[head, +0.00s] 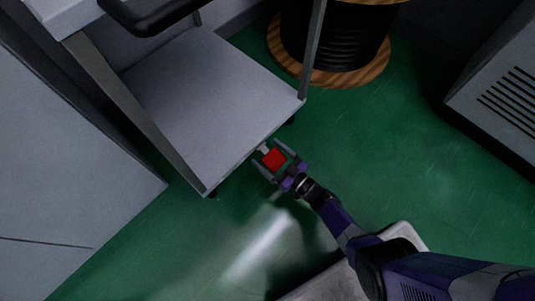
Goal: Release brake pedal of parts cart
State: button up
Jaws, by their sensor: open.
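The parts cart (212,100) is a grey shelf cart with metal posts, standing at the upper left of the head view. A red brake pedal (274,159) sticks out low at the cart's near right edge, on a small pale bracket. My gripper (267,158) reaches down from the lower right. Its fingers are apart, one on each side of the red pedal. I cannot tell whether a finger touches the pedal. The cart's black handle (160,17) shows at the top left.
A black cable spool with wooden flanges (345,78) stands behind the cart. A grey vented cabinet (500,95) is at the right, and a pale cabinet (60,190) at the left. Green floor (400,150) is clear between the spool and my arm.

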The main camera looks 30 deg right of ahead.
jog(key=shift+w+a, duration=0.1)
jog(key=shift+w, duration=0.25)
grip_shut()
jog(key=r+p, duration=0.1)
jog(key=p, duration=0.1)
jog(key=shift+s+g+p, duration=0.1)
jog(key=shift+g+p, duration=0.3)
jog(key=g+p, duration=0.1)
jog(key=p, duration=0.3)
jog(key=r+g+h+p, duration=0.1)
jog(key=g+p, duration=0.1)
jog(key=p, duration=0.2)
jog(key=shift+s, duration=0.2)
jog(key=shift+f+g+p, duration=0.1)
jog(key=shift+g+p, duration=0.2)
jog(key=shift+p, duration=0.35)
jog(key=shift+f+h, duration=0.15)
jog(key=shift+h, duration=0.15)
grip_release()
